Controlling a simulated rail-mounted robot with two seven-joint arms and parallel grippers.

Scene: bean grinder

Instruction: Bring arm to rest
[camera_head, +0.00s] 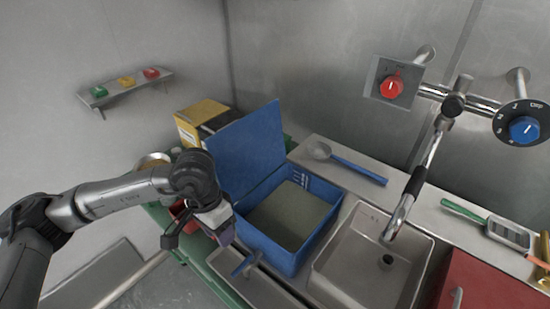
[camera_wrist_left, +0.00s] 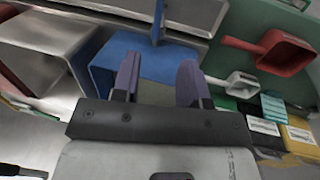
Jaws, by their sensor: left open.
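My left arm (camera_head: 118,190) reaches in from the left in the head view. Its gripper (camera_head: 222,234) points down in front of the blue bin's left side. In the left wrist view the two purple fingers of the left gripper (camera_wrist_left: 158,82) stand apart with nothing between them. The open blue bin (camera_head: 268,257) holds a grey-brown fill and has its lid (camera_head: 245,150) raised; part of the bin also shows past the fingers in the wrist view (camera_wrist_left: 103,65). My right gripper is in neither view.
A metal sink (camera_head: 335,285) with a faucet (camera_head: 405,200) lies right of the bin. A blue-handled ladle (camera_head: 358,170) lies behind it. A red scoop (camera_wrist_left: 285,52) and a white scoop (camera_wrist_left: 238,82) are right in the wrist view. A wall shelf (camera_head: 125,88) bears coloured buttons.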

